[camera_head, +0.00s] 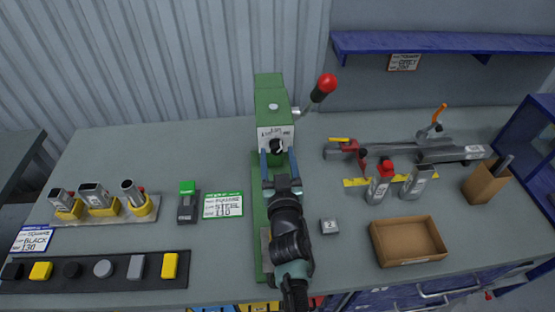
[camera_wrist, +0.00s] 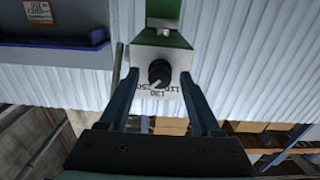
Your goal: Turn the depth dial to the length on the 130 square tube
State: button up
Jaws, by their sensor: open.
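A black depth dial (camera_head: 277,147) sits on the pale scale plate of a green machine (camera_head: 271,97). In the wrist view the dial (camera_wrist: 160,72) has a light pointer line slanting to lower left; figures such as 130 show on the plate (camera_wrist: 158,92), but the exact setting is unclear. My gripper (camera_head: 277,161) is open, its blue fingers (camera_wrist: 160,78) on either side of the dial, with gaps visible in the wrist view. A card (camera_head: 33,240) reading square, black, 130 lies at far left. Several tubes (camera_head: 95,196) stand behind it in yellow holders; their own marks are unreadable.
A red-knobbed lever (camera_head: 325,84) rises right of the dial. A steel 110 card (camera_head: 223,204) lies left of the machine. Two upright tubes (camera_head: 380,184), a clamp (camera_head: 350,147) and an empty brown tray (camera_head: 408,241) are at right. A dark strip (camera_head: 120,271) holds several plugs.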

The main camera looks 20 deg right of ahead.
jog(key=shift+w, duration=0.15)
jog(key=shift+c, duration=0.2)
grip_shut()
jog(key=shift+n, duration=0.4)
jog(key=n, duration=0.3)
jog(key=shift+n, duration=2.3)
